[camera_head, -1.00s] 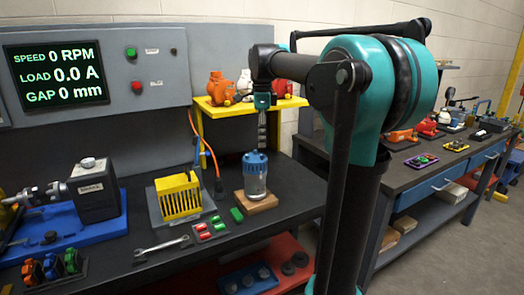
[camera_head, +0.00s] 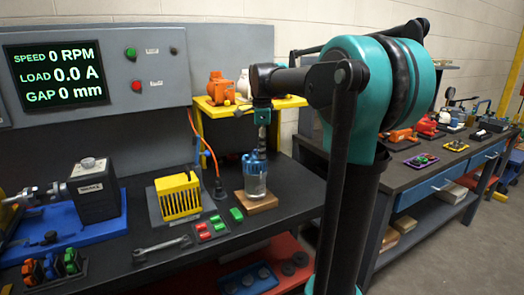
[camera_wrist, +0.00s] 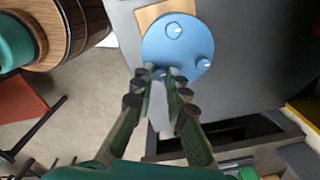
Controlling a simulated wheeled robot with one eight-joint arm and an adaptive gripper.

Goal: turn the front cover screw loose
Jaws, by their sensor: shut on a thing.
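The motor with a clear body and blue front cover (camera_head: 249,168) stands upright on a small wooden block on the black bench. The wrist view shows the round blue cover (camera_wrist: 185,50) from above, with pale-tipped screws around its edge. One screw (camera_wrist: 173,29) is at the far edge and another (camera_wrist: 207,63) at the right. My gripper (camera_head: 262,153) points down at the cover. In the wrist view my gripper (camera_wrist: 161,74) is shut on the near-edge screw (camera_wrist: 162,75), which its fingertips partly hide.
A yellow finned block (camera_head: 179,198) stands left of the motor. Red and green buttons (camera_head: 212,228) and a wrench (camera_head: 162,248) lie in front. A yellow shelf (camera_head: 291,102) is behind my gripper. The display (camera_head: 57,75) reads 0 RPM.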

